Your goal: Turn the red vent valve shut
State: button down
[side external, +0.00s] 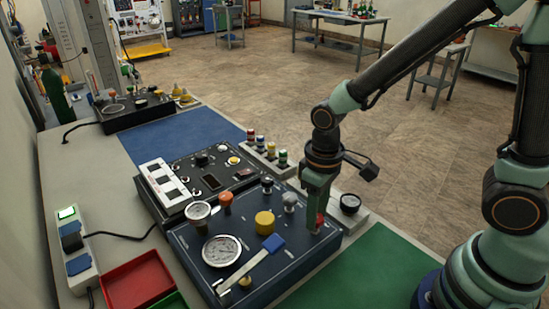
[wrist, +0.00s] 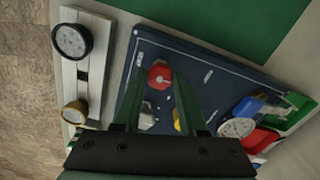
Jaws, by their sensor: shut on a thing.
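The red vent valve (side external: 320,218) is a red knob on the near right part of the dark blue panel (side external: 290,262). In the side view my gripper (side external: 318,225) points down over it and hides most of it. In the wrist view the red vent valve (wrist: 160,75) shows a red rim with a pale top mark. It sits between the two green fingertips of my gripper (wrist: 159,77), which is shut on it. I cannot tell how far the valve is turned.
Beside the valve on the panel stand a grey knob (side external: 290,201), a yellow knob (side external: 264,222), a blue-handled lever (side external: 272,243) and a round gauge (side external: 222,250). A green mat (side external: 355,280) lies clear in front.

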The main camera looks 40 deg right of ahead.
jog(key=shift+c, duration=2.3)
grip_release()
notch_tip(320, 180, up, 12)
jog(key=shift+r, duration=0.1)
jog(key=s+d+r+m+t, duration=0.1)
jog(key=d+r+t, duration=0.3)
jog(key=d, duration=0.4)
jog(key=shift+s+d+m+t, duration=0.2)
jog(key=shift+d+m+t, duration=0.15)
jog(key=shift+m+t, duration=0.5)
